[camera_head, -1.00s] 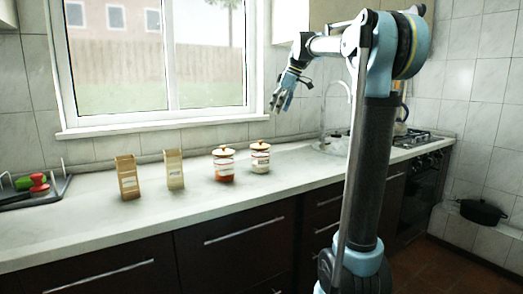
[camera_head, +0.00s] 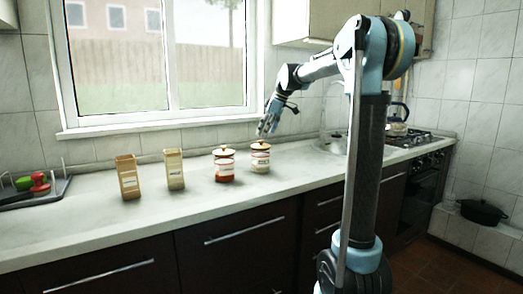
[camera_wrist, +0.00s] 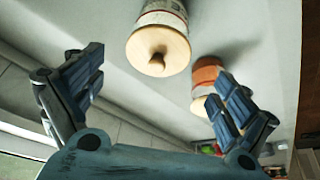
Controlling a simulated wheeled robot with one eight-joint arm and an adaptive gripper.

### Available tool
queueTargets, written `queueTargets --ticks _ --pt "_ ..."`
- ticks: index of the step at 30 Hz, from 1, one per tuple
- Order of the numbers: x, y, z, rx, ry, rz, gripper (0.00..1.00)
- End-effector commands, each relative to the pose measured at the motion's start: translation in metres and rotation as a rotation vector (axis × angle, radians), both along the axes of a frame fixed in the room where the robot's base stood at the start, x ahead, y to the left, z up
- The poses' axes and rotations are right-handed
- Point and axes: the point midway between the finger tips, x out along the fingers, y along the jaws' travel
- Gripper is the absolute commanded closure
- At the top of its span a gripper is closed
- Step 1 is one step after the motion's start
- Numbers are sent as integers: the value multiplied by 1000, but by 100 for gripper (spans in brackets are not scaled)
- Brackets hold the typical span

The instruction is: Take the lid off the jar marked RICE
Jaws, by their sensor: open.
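Two glass jars with pale wooden knobbed lids stand side by side on the counter. The right jar (camera_head: 260,160) has pale contents; the left jar (camera_head: 224,170) has red-orange contents. Their labels are too small to read, so I cannot tell by lettering which says RICE. My gripper (camera_head: 268,128) is open and empty just above the right jar's lid (camera_head: 260,146). In the wrist view, that lid (camera_wrist: 158,52) and its knob show between and beyond my open fingers (camera_wrist: 155,75). The red-orange jar (camera_wrist: 207,74) is partly hidden behind the right finger.
Two tan boxes, one on the left (camera_head: 127,178) and one on the right (camera_head: 174,170), stand left of the jars. A dish rack (camera_head: 38,192) is at the far left. The window sill (camera_head: 160,127) runs behind the counter (camera_head: 90,218). A sink and stove lie to the right.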

Motion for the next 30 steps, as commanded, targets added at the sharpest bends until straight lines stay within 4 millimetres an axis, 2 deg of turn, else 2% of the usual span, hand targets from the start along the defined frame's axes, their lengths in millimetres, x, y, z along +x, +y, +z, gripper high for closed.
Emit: queueTargets --ticks 7,17,24,30 --pt "4 6 -11 0 0 1 5" --pt "13 24 -45 0 0 0 5" --pt "13 25 -47 0 0 0 5" --pt "13 25 -47 0 0 0 49"
